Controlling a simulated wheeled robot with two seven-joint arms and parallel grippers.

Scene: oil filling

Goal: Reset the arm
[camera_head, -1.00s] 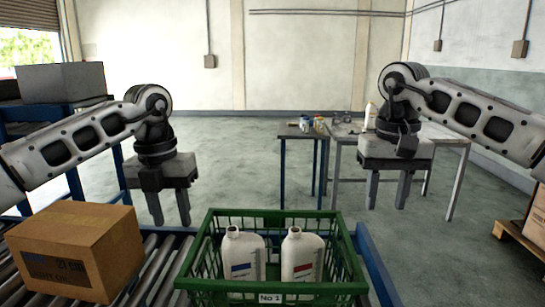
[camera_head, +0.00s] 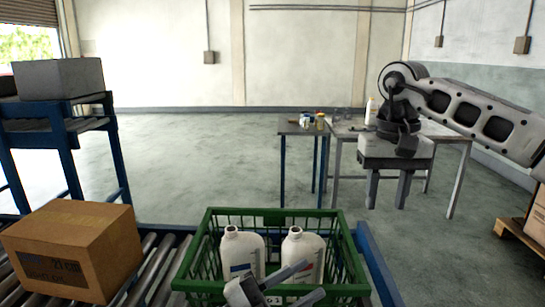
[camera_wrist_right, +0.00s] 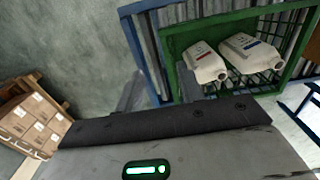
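Two white bottles stand upright in the green basket (camera_head: 200,288): one with a blue mark (camera_head: 238,254) and one with a red mark (camera_head: 305,246). Both bottles and the basket also show in the right wrist view. My left gripper (camera_head: 312,281) is at the bottom of the head view, in front of the basket, its fingers apart and pointing right. It overlaps the bottles' lower parts in the picture; I cannot tell whether it touches anything. My right gripper (camera_head: 386,205) hangs to the right of the basket, fingers down, open and empty.
The basket stands on a roller conveyor (camera_head: 152,272) with a blue frame. A cardboard box (camera_head: 75,250) sits left of it. Tables with a white bottle (camera_head: 370,111) and small items stand behind. A grey box (camera_head: 60,78) is on a blue rack. Boxes on a pallet are at right.

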